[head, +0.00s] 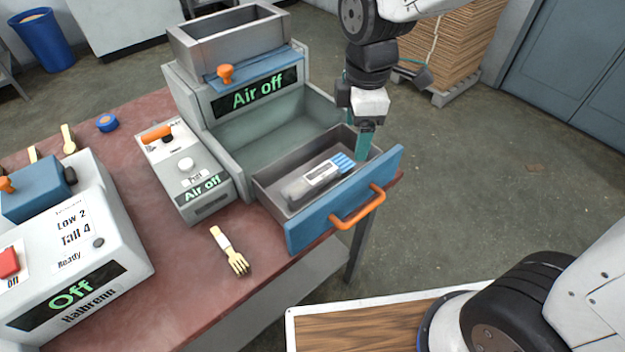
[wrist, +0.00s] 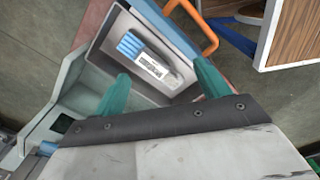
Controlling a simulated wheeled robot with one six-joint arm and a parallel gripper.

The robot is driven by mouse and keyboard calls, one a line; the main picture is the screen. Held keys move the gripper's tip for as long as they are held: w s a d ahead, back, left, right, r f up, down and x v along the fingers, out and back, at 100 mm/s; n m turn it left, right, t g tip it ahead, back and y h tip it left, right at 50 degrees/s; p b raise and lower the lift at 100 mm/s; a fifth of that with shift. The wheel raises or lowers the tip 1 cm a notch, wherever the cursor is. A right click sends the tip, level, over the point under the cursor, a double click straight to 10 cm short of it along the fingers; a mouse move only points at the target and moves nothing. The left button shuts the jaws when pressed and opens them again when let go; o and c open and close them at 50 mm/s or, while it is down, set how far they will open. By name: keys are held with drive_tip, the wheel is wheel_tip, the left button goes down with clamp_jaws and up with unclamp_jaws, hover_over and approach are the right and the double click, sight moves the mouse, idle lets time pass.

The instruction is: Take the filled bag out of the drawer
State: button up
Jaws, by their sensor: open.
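The drawer (head: 297,205) is pulled out of the grey machine and has a blue front with an orange handle (head: 358,208). The filled bag (head: 312,182) lies flat inside it, clear with a white label and blue stripes at one end. In the wrist view the bag (wrist: 152,62) lies in the drawer (wrist: 108,47), beyond the fingertips. My gripper (head: 365,140) is at the right end of the drawer, pointing down, close to the bag's blue end. In the wrist view my gripper (wrist: 160,85) has its teal fingers wide apart, with nothing between them.
A small grey box reading "Air off" (head: 190,170) stands left of the drawer. A wooden fork (head: 231,252) lies on the red table (head: 185,290) in front. A white machine (head: 75,245) stands at left. A wood-topped surface (head: 370,325) is at lower right.

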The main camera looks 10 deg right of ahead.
sight(313, 177)
drive_tip(key=w+a+f+n, duration=0.1)
drive_tip(key=a+f+n, duration=0.3)
drive_tip(key=a+f, duration=0.1)
drive_tip(key=w+a+f+n, duration=0.1)
drive_tip(key=a+f+n, duration=0.1)
drive_tip(key=shift+w+a+f+n, duration=0.15)
drive_tip(key=shift+w+a+n, duration=0.15)
wheel_tip(313, 177, down, 8)
drive_tip(key=shift+f, duration=0.1)
drive_tip(key=c, duration=1)
